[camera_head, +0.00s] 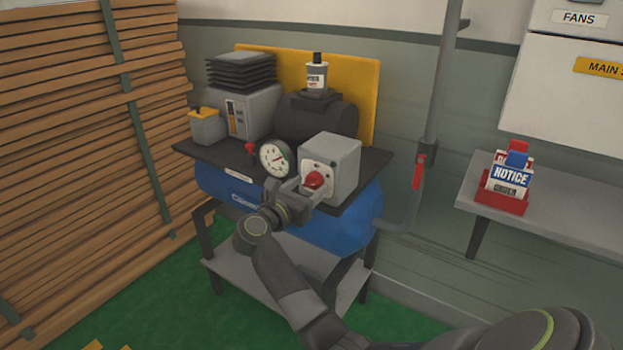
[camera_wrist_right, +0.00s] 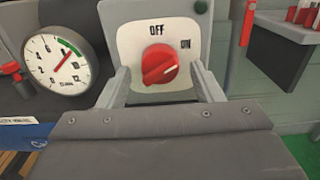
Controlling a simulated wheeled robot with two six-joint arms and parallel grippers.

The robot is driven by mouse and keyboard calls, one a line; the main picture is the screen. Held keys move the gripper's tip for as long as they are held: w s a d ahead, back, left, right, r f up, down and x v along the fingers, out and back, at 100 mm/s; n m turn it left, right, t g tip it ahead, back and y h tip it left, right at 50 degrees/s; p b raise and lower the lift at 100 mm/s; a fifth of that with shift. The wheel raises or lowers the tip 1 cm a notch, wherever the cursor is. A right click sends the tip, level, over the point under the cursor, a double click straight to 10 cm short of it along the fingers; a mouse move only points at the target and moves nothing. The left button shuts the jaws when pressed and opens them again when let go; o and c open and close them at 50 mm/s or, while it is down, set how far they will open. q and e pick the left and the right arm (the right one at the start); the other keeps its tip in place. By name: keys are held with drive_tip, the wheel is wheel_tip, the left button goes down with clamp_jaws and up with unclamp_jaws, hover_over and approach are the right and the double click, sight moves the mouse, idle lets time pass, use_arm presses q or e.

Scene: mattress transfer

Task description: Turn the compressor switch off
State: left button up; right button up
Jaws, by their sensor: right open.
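The compressor switch is a red rotary knob (camera_head: 315,180) on the front of a grey box (camera_head: 342,153) on the blue compressor (camera_head: 232,190). In the right wrist view, the knob (camera_wrist_right: 159,64) sits on a white plate marked OFF at the top and ON at the upper right. The white line on the knob slants towards the ON side. My right gripper (camera_head: 296,189) is open in front of the box. In the right wrist view its two fingers (camera_wrist_right: 161,80) stand on either side of the knob, apart from it. My left gripper is out of view.
A pressure gauge (camera_head: 275,158) stands just left of the switch box. A pipe with a red valve handle (camera_head: 418,172) runs up on the right. A shelf (camera_head: 550,222) holds notice tags in a red holder (camera_head: 502,201). Stacked wooden slats (camera_head: 75,170) fill the left side.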

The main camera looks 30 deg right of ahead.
drive_tip(key=shift+w+d, duration=0.1)
drive_tip(key=shift+d, duration=0.25)
drive_tip(key=shift+c, duration=0.3)
drive_tip(key=c, duration=0.9)
